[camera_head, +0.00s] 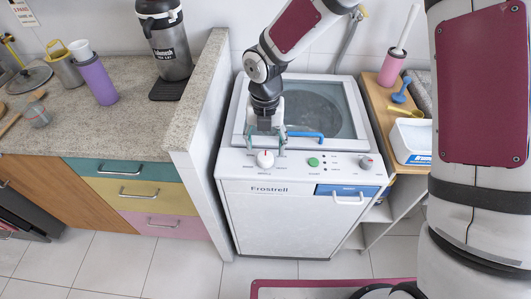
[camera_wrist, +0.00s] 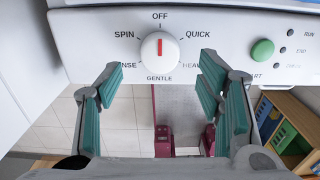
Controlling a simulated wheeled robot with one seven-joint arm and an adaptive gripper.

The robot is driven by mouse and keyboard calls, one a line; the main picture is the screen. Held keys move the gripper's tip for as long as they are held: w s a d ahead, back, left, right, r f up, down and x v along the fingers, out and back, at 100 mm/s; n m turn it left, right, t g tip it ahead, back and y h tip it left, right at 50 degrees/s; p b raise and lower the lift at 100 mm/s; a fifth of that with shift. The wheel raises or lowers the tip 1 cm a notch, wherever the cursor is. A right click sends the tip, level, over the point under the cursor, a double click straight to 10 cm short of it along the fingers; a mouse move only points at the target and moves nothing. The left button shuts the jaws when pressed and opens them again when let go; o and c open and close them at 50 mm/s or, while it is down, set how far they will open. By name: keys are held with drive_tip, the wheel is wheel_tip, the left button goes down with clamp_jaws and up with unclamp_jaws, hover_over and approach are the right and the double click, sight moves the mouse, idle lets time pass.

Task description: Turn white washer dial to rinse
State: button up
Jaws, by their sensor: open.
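The white washer (camera_head: 285,205), labelled Frostrell, stands in the middle of the head view. Its round white dial (camera_head: 265,159) sits at the left of the front panel. In the wrist view the dial (camera_wrist: 152,54) shows a red pointer line standing upright, toward OFF. SPIN and a partly hidden label ending in NSE are on its left, QUICK and a partly covered HEAVY on its right, GENTLE below. My gripper (camera_head: 266,140) is open, with teal fingers on either side of the dial. In the wrist view the gripper (camera_wrist: 162,76) has nothing between its fingertips; contact with the dial is not visible.
A green button (camera_head: 313,162) and a second knob (camera_head: 366,163) are to the right on the panel. A blue handle (camera_head: 306,135) is just behind the panel.

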sight(265, 156)
drive_tip(key=shift+f, duration=2.5)
drive_tip(key=c, duration=1.2)
